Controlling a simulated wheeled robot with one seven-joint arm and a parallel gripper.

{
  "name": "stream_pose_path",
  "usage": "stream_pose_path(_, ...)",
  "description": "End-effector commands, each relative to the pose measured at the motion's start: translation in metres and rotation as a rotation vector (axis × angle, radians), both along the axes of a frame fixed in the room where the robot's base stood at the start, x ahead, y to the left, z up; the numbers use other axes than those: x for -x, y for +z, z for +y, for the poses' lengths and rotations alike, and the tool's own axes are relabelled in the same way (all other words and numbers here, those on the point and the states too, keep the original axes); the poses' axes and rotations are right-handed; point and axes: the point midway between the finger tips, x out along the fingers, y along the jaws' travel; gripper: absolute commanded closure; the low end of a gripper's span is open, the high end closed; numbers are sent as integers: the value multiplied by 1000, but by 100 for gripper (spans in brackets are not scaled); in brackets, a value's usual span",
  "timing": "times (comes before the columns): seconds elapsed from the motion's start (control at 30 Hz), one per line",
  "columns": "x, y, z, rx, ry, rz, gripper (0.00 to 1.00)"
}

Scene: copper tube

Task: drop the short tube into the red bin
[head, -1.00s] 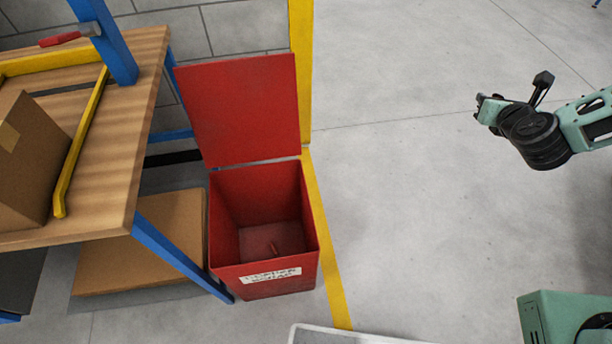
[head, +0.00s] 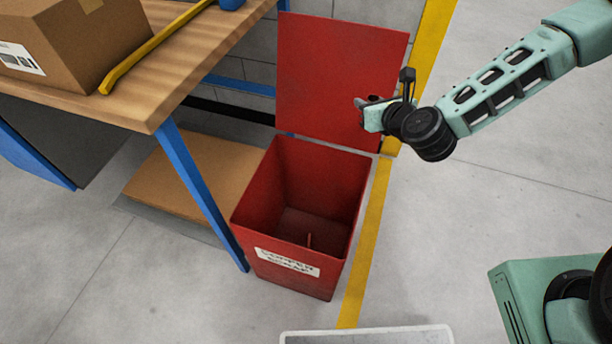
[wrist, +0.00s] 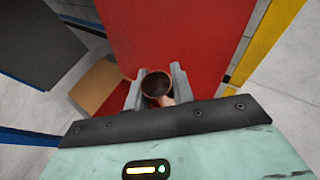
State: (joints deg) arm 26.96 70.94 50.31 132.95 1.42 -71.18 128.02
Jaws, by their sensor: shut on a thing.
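The red bin (head: 267,215) stands open on the floor, its lid (head: 340,75) raised at the back. A white label (head: 288,262) is on its front. A small copper-coloured piece (head: 309,240) is inside on the bottom. My gripper (head: 366,101) is above the bin's back right side, in front of the lid. In the wrist view, my gripper (wrist: 156,85) is shut on the short tube (wrist: 157,84), whose round open end faces the camera. The red lid (wrist: 180,35) fills the background there. The tube is tiny in the head view.
A wooden workbench (head: 165,85) with blue legs stands left of the bin, with a cardboard box (head: 70,45) and a yellow rail on top. A flat cardboard piece (head: 190,175) lies under it. A yellow floor line (head: 365,245) runs right of the bin.

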Motion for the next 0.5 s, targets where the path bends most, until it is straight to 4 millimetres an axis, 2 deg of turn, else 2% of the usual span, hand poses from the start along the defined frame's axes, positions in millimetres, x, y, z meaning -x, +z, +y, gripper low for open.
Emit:
stream_pose_path(0.03, 9, -34, 23, -4, 45, 4, 98)
stream_pose_path(0.2, 35, -82, 83, -6, 168, -1, 98)
stream_pose_path(0.33, 53, -106, 115, -7, 237, -6, 98)
stream_pose_path(0.5, 67, -119, 138, -8, 287, -9, 98)
